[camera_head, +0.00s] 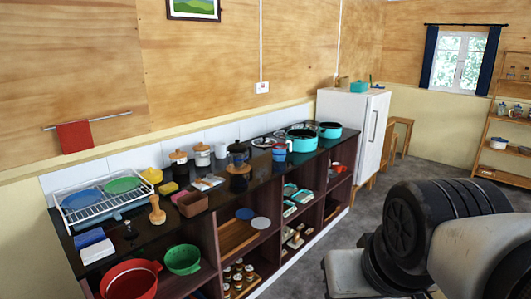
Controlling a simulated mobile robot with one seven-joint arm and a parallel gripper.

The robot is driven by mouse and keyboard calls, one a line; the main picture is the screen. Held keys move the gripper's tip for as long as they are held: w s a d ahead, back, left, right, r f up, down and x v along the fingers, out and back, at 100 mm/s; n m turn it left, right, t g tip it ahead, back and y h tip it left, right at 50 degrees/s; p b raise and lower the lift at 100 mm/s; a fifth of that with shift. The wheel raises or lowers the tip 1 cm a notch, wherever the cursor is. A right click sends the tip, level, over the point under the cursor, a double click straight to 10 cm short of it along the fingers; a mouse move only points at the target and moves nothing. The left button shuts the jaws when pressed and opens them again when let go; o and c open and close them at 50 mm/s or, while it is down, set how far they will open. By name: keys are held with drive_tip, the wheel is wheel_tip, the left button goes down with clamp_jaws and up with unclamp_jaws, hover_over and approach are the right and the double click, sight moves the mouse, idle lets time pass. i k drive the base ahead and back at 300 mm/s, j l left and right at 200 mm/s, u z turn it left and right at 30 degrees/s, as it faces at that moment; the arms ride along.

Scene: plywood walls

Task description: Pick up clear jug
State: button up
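I cannot make out a clear jug with certainty. A dark, partly see-through vessel (238,157) stands on the black counter, near the middle of its length. It is too small to tell if it is the jug. My arm fills the lower right of the view, with black and pale grey links. My gripper is not in view.
The long counter (155,235) holds a dish rack (93,210), canisters (180,166) and teal pots (302,139), with open shelves below. A white fridge (352,130) stands at its far end. A wooden shelf (502,125) is at right. Grey floor (310,245) is open before the counter.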

sight(279, 145)
drive_tip(key=i+z, duration=0.2)
drive_tip(key=z, duration=0.3)
drive_tip(key=i+z, duration=0.2)
drive_tip(key=i, duration=1.3)
drive_tip(key=i+z, duration=0.25)
drive_tip(key=i, duration=1.3)
drive_tip(key=i+j+u, duration=0.1)
drive_tip(key=u, duration=0.3)
drive_tip(key=i+u, duration=0.55)
drive_tip(key=u, duration=0.2)
drive_tip(key=i+l+u, duration=0.1)
drive_tip(key=i+u, duration=0.15)
drive_tip(key=u, duration=0.15)
drive_tip(key=i+u, duration=0.15)
drive_tip(key=u, duration=0.15)
drive_tip(key=i+u, duration=0.25)
drive_tip(key=k, duration=0.1)
